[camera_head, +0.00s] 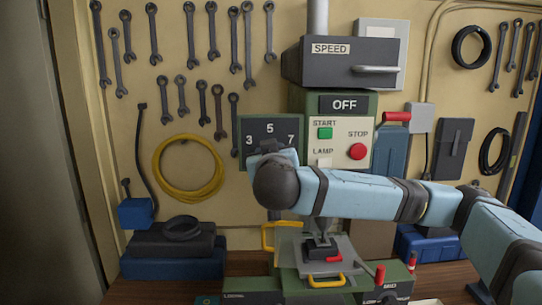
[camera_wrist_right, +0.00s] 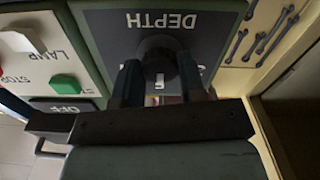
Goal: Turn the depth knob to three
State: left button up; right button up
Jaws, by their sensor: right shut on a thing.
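The dark depth panel (camera_head: 262,127) with the numbers 3, 5 and 7 is on the left side of the green machine. My right gripper (camera_wrist_right: 160,70) is at this panel, and my wrist hides the knob in the head view. In the right wrist view the panel appears upside down with the word DEPTH, and the round black depth knob (camera_wrist_right: 158,47) sits between my two fingers. The fingers are shut on the knob. A pale mark shows below the knob, close to the middle number; the exact pointer position is hard to tell. My left gripper is not in view.
Right of the panel are the START button (camera_head: 325,133), the LAMP switch (camera_head: 324,162) and the red STOP button (camera_head: 357,151). An OFF sign (camera_head: 345,104) and the SPEED box (camera_head: 345,62) are above. A drill table (camera_head: 318,262) stands below my arm.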

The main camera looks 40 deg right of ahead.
jog(key=shift+n, duration=5.8)
jog(key=o, duration=0.9)
jog(key=shift+s, duration=0.1)
